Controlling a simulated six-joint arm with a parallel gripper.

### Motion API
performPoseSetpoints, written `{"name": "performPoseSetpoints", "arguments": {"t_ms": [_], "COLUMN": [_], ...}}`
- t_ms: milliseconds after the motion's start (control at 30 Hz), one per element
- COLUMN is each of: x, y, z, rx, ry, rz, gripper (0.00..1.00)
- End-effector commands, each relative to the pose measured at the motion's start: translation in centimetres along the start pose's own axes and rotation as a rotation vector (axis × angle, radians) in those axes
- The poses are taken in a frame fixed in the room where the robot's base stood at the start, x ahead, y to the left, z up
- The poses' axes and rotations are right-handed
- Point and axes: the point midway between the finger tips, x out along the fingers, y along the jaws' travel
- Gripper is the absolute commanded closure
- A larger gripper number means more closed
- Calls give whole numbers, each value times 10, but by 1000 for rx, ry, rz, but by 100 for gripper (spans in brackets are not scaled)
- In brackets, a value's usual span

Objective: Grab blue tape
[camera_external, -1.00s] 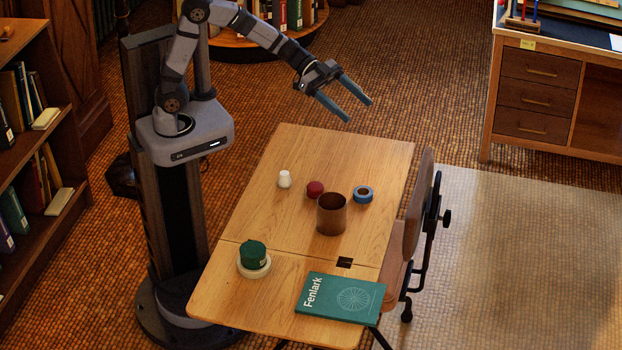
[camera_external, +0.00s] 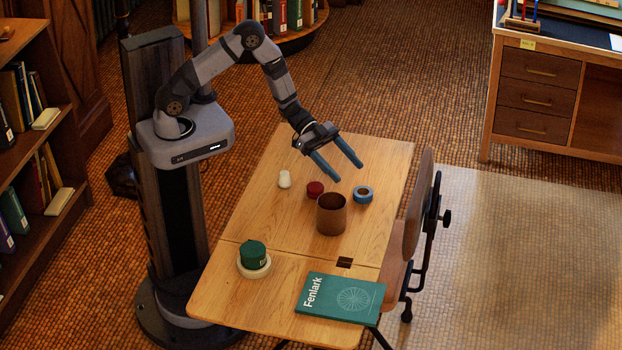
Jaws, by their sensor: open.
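My gripper (camera_external: 349,174) is open with two blue fingers pointing down and to the right. It is above the far part of the table, just up and left of the tape in the picture. Nothing is between the fingers, and they appear apart from the tape.
The brown cup (camera_external: 331,214) stands close to the tape. The dark red object (camera_external: 315,189) and a small white item (camera_external: 285,179) lie to the left. A green item on a pale ring (camera_external: 254,262) and a teal book (camera_external: 340,298) are nearer. A chair (camera_external: 414,205) adjoins the table's right edge.

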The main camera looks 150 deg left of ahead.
Motion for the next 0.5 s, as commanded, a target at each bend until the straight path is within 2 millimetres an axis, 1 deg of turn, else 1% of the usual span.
{"name": "performPoseSetpoints", "arguments": {"t_ms": [33,100,267,500], "x": [2,4,6,23], "y": [0,0,0,0], "z": [5,8,9,9], "rx": [-1,1,2,1], "ry": [1,1,2,0], "rz": [0,-1,-1,0], "gripper": [34,34,34,34]}}
